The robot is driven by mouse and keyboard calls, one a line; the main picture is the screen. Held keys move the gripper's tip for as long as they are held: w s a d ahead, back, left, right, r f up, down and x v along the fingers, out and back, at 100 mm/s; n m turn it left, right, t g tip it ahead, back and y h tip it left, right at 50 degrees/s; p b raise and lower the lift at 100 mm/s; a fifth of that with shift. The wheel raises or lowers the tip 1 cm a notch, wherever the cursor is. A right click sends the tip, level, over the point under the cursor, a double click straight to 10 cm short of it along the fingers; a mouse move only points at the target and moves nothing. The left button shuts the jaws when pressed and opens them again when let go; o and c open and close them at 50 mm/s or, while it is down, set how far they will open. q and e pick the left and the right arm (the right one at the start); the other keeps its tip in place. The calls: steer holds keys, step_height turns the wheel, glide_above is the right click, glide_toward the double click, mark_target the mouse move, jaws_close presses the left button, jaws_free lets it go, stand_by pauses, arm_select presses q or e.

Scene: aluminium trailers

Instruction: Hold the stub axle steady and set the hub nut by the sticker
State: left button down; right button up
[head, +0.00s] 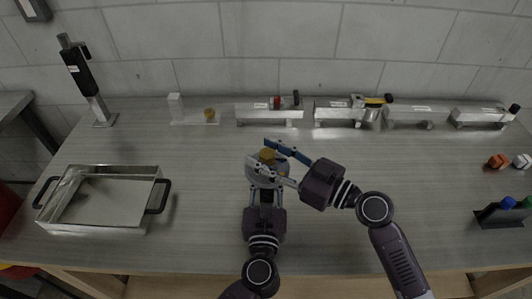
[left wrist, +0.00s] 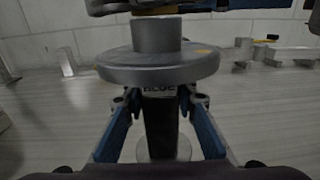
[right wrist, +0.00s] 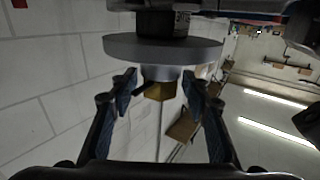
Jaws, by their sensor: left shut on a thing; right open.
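The stub axle stands upright on the bench; its round grey flange (head: 256,174) also fills the middle of the left wrist view (left wrist: 158,68). Its dark post (left wrist: 160,115) bears a label whose lettering is partly hidden. My left gripper (head: 266,190) is shut on that post below the flange. The brass hub nut (head: 267,155) sits at the top of the axle and shows in the right wrist view (right wrist: 160,91). My right gripper (right wrist: 158,80) is open, a finger on each side of the nut, with gaps visible. I cannot read any sticker on the nut.
A metal tray (head: 104,228) with black handles stands at left. A clear stand with a brass piece (head: 210,115) and several aluminium holders (head: 268,113) line the back. Orange and white pieces (head: 498,161) and a dark bin (head: 502,216) are at right. The bench between is clear.

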steer(key=c, duration=1.2)
steer(key=shift+o, duration=0.2)
steer(key=shift+n+g+y, duration=0.3)
steer(key=shift+n+g, duration=0.1)
steer(key=shift+g, duration=0.2)
steer(key=shift+w+n+g+y, duration=0.1)
steer(key=shift+n+g+y, duration=0.5)
steer(key=shift+n+g, duration=0.45)
steer(key=shift+n+g+y, duration=0.35)
steer(key=shift+n+g, duration=0.5)
steer(key=shift+g, duration=0.65)
steer(key=shift+n+g+y, duration=0.35)
steer(key=shift+n+g, duration=0.45)
steer(key=shift+g, duration=0.65)
steer(key=shift+s+g, duration=0.2)
steer(key=shift+g, duration=0.1)
steer(key=o, duration=1.2)
steer(key=shift+c, duration=0.2)
